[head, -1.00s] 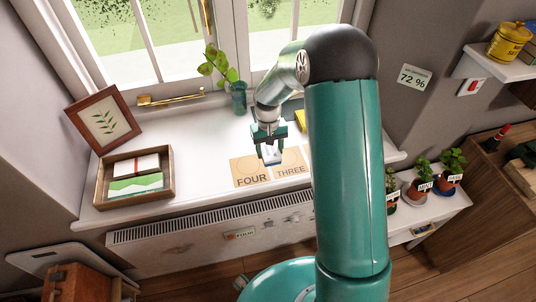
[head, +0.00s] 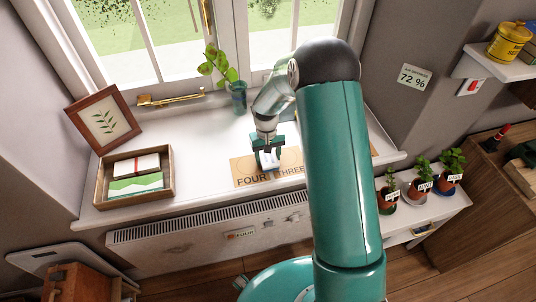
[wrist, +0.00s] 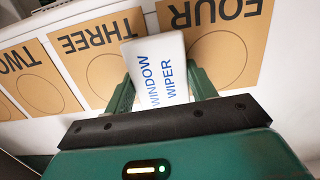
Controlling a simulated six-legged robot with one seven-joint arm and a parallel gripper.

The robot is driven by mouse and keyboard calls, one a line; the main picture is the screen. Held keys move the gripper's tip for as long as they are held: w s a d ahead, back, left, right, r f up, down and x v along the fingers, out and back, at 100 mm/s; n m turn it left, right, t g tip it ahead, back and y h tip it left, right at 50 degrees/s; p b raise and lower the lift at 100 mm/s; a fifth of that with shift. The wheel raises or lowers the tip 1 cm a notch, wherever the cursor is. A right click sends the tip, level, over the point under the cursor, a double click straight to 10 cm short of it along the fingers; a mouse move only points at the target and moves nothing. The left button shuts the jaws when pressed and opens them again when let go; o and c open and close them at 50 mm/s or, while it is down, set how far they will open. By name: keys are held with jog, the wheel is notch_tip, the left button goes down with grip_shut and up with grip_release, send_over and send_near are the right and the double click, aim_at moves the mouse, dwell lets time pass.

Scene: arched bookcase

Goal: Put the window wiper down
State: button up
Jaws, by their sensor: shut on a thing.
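The window wiper (wrist: 157,62) is a white piece lettered "WINDOW WIPER" in blue. My gripper (wrist: 162,90) is shut on it, with a green finger on each side. In the head view my gripper (head: 267,146) holds the wiper (head: 269,161) over the cards on the white windowsill. In the wrist view the wiper covers parts of the THREE card (wrist: 75,48) and the FOUR card (wrist: 240,68); each tan card bears a circle. The TWO card (wrist: 30,75) lies beside THREE. I cannot tell whether the wiper touches the surface.
On the windowsill (head: 200,140) stand a wooden tray (head: 110,202) with packets, a framed leaf picture (head: 103,119) and a plant in a teal vase (head: 237,97). The sill between tray and cards is clear. Several potted plants (head: 420,180) stand on a lower shelf at right.

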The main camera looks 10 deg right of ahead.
jog(key=shift+f, duration=0.15)
jog(key=o, duration=0.9)
notch_tip(320, 180, up, 13)
jog(key=w, duration=0.2)
notch_tip(320, 180, up, 9)
jog(key=t, duration=0.1)
send_over(269, 161)
jog(key=shift+s+d+r+t, duration=0.1)
jog(key=shift+s+r+t, duration=0.9)
jog(key=shift+s+r, duration=2.15)
jog(key=shift+s+a+r+t, duration=0.1)
jog(key=shift+s+r+t, duration=1.05)
jog(key=shift+s, duration=3.85)
jog(key=shift+s+d+r+t, duration=0.1)
jog(key=shift+s+r+t, duration=0.75)
jog(key=shift+s+r, duration=2.4)
